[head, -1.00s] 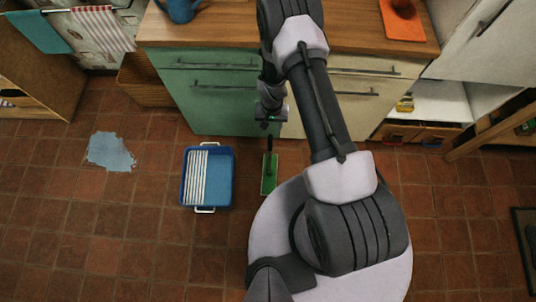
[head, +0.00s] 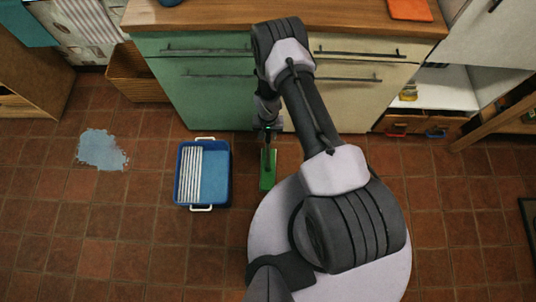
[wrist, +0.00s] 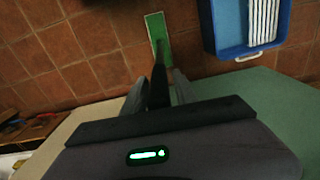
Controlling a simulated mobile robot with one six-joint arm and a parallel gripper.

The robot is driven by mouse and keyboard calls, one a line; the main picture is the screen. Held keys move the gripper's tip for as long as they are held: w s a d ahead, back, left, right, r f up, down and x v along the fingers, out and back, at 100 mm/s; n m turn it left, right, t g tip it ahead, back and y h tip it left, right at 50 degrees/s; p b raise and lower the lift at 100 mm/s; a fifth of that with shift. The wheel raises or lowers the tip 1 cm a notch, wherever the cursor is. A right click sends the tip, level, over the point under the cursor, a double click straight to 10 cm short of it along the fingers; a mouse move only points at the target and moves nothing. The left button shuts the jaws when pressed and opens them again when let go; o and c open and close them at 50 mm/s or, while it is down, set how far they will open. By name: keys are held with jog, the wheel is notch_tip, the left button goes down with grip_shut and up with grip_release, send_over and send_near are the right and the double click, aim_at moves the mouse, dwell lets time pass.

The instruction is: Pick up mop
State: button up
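The mop has a flat green head and a short dark handle. Its green head (head: 267,170) lies on the tile floor in the head view, just below my gripper (head: 267,132). In the wrist view the green head (wrist: 157,32) is at the top and the dark handle (wrist: 159,82) runs down towards me. My gripper (wrist: 160,88) has one grey finger on each side of the handle. The fingers look apart, with small gaps beside the handle, so it seems open around it. The near end of the handle is hidden by my gripper body.
A blue tray (head: 180,190) with a white ribbed part stands on the floor left of the mop, also in the wrist view (wrist: 211,42). A pale blue puddle (head: 101,149) is further left. The green cabinet (head: 195,95) and cream cabinet (head: 345,100) stand close behind my gripper.

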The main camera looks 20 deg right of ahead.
grip_shut()
dwell(1.2)
